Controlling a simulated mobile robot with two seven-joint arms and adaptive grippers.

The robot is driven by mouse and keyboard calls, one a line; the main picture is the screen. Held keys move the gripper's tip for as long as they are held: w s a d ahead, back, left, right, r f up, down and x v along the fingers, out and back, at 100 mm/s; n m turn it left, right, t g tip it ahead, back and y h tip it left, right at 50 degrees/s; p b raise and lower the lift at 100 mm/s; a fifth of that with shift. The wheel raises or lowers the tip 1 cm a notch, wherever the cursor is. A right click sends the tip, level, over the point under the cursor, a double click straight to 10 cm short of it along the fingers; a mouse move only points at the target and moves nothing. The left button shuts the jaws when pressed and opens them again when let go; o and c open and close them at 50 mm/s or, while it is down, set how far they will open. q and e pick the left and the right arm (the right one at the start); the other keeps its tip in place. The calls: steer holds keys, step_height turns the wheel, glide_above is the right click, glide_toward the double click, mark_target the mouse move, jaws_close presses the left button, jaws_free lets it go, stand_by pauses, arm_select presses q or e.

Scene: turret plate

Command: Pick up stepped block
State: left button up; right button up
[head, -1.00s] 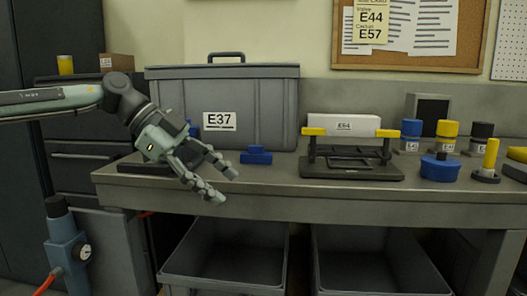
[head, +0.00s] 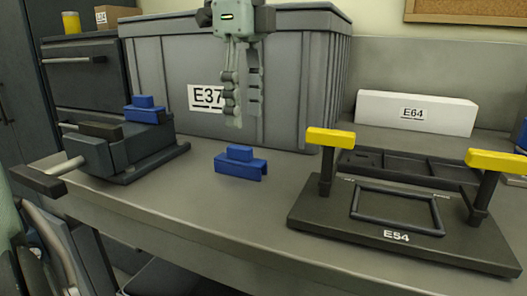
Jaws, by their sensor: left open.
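A blue stepped block (head: 240,163) sits upright on the grey workbench, in front of the large grey bin. Its narrower step is on top. A second, similar blue stepped piece (head: 145,109) sits at the dark vise (head: 112,150) on the left. I cannot tell whether it is clamped. My left gripper (head: 242,114) hangs with its fingers pointing down, in front of the bin and above the blue block in the picture. It is open and empty, apart from the block. My right gripper is not in view.
The grey bin (head: 275,80) labelled E37 stands behind the block. A black fixture (head: 400,245) labelled E54 with yellow-topped posts stands at right. A white box (head: 416,112) labelled E64 lies behind it. The bench around the block is clear.

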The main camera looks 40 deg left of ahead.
mark_target(239, 147)
arm_select(q)
steer(key=shift+s+f, duration=0.1)
steer(key=shift+f, duration=0.4)
steer(key=f, duration=0.5)
steer(key=shift+s+a+f, duration=0.25)
steer(key=shift+s+a, duration=0.05)
steer(key=shift+s, duration=0.1)
steer(key=shift+f, duration=0.5)
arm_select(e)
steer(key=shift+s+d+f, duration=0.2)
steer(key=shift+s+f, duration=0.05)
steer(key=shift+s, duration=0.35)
arm_select(q)
jaws_close()
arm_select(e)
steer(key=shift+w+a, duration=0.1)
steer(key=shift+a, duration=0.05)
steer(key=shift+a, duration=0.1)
arm_select(q)
steer(key=shift+r, duration=0.1)
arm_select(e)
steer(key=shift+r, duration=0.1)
